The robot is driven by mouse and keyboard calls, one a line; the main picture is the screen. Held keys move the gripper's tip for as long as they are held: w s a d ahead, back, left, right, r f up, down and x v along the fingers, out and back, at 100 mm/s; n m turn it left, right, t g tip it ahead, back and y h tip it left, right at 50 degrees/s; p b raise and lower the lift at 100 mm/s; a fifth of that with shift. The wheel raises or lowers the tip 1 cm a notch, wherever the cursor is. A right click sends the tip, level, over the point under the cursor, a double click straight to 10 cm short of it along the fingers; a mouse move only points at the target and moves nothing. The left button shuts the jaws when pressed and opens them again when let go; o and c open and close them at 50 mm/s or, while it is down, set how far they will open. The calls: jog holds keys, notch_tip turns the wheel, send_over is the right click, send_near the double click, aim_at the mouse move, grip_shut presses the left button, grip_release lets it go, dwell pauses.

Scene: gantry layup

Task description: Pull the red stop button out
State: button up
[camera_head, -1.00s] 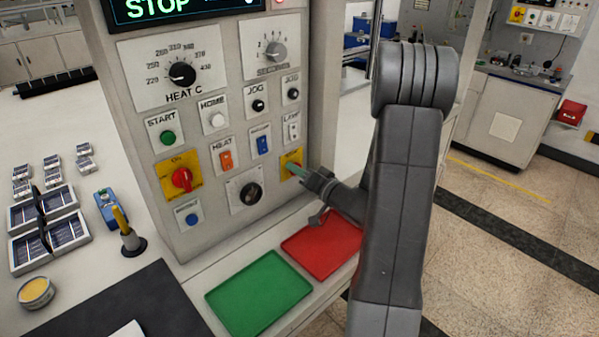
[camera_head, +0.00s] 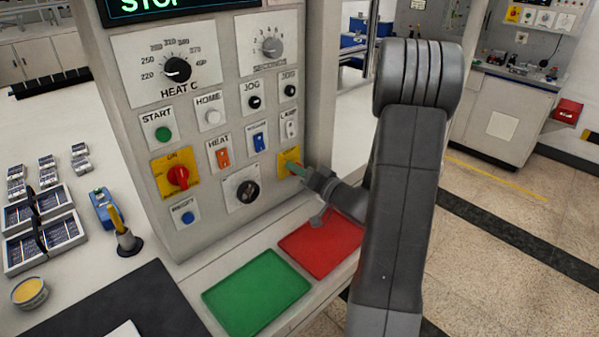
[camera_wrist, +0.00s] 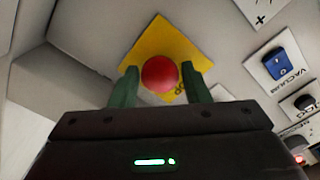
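The red stop button (camera_wrist: 159,74) is a round red knob on a yellow plate (camera_wrist: 150,45), seen in the wrist view. My gripper (camera_wrist: 161,88) has its two green fingers on either side of the button, with a small gap showing at each side, so it looks open around it. In the head view the yellow plate (camera_head: 287,157) is at the lower right of the control panel. My gripper (camera_head: 302,171) reaches it from the right, and its fingers mostly hide the button there.
The grey control panel (camera_head: 215,140) holds several dials, switches and a separate red knob on yellow (camera_head: 178,177) at lower left. Below lie a green tray (camera_head: 256,293) and a red tray (camera_head: 322,245). In the wrist view a blue vacuum switch (camera_wrist: 278,64) sits right of the button.

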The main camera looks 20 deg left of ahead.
jog(key=o, duration=0.3)
jog(key=shift+d, duration=0.1)
jog(key=b+v, duration=0.4)
jog(key=v, duration=0.9)
jog(key=shift+s+d, duration=0.15)
jog(key=shift+d, duration=0.15)
jog(key=shift+a, duration=0.1)
jog(key=p+x, duration=0.4)
jog(key=x, duration=1)
